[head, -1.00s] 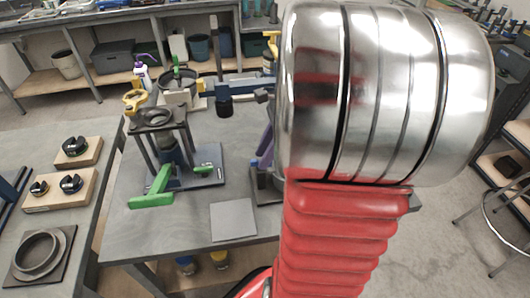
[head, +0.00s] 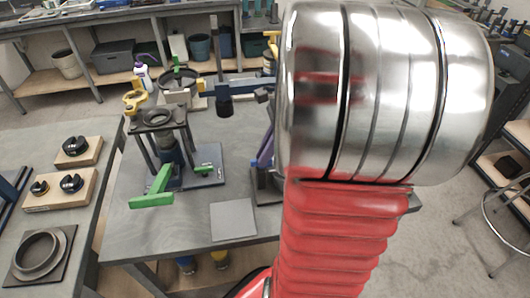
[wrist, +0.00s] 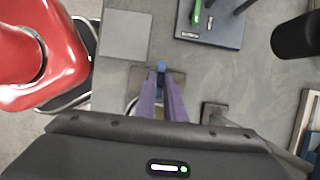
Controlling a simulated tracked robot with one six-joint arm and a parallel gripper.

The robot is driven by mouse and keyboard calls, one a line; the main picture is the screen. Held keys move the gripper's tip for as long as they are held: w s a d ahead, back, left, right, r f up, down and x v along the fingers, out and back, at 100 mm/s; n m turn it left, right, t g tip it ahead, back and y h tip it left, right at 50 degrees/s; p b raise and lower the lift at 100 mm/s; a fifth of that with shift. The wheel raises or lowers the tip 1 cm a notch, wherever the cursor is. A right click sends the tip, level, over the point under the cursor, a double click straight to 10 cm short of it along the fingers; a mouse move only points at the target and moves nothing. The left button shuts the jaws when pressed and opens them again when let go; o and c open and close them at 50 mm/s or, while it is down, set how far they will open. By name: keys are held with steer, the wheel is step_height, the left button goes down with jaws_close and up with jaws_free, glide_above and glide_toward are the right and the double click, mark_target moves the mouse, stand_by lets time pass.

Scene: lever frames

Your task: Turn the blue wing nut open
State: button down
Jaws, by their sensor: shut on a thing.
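The blue wing nut (wrist: 161,66) shows as a small blue piece at the tips of my gripper (wrist: 161,75) in the wrist view. The two purple fingers converge on it, shut on it, and hide most of it. How far it is turned cannot be told. In the head view my gripper (head: 265,152) shows only as a bit of purple beside my silver and red arm, low over a dark fixture (head: 264,185) on the grey bench. The wing nut is mostly hidden there.
A stand with a green lever (head: 152,190) is left of the fixture. A flat grey plate (head: 233,221) lies in front. Wooden blocks with black rings (head: 60,190) are on the left table.

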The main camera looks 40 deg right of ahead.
steer(key=shift+n, duration=0.4)
steer(key=n, duration=0.1)
steer(key=n+g, duration=0.1)
steer(key=n, duration=0.1)
steer(key=shift+w+d+g+y, duration=0.1)
steer(key=shift+w+g+y, duration=0.1)
steer(key=shift+g+y, duration=0.1)
steer(key=n+g, duration=0.1)
steer(key=n, duration=0.4)
steer(key=shift+w+g, duration=0.2)
steer(key=shift+g, duration=0.2)
steer(key=n+g, duration=0.1)
steer(key=n, duration=0.3)
steer(key=shift+w+n+g, duration=0.2)
steer(key=shift+n+g, duration=0.1)
steer(key=shift+g, duration=0.1)
steer(key=shift+w+a+n+g+h, duration=0.15)
steer(key=shift+n+g+h, duration=0.25)
steer(key=shift+n, duration=0.75)
steer(key=shift+s+a+n+g+h, duration=0.15)
steer(key=shift+n+h, duration=0.35)
steer(key=shift+n, duration=0.65)
steer(key=shift+w, duration=0.1)
steer(key=c, duration=1.8)
jaws_free()
steer(key=shift+d, duration=0.1)
steer(key=shift+c, duration=0.2)
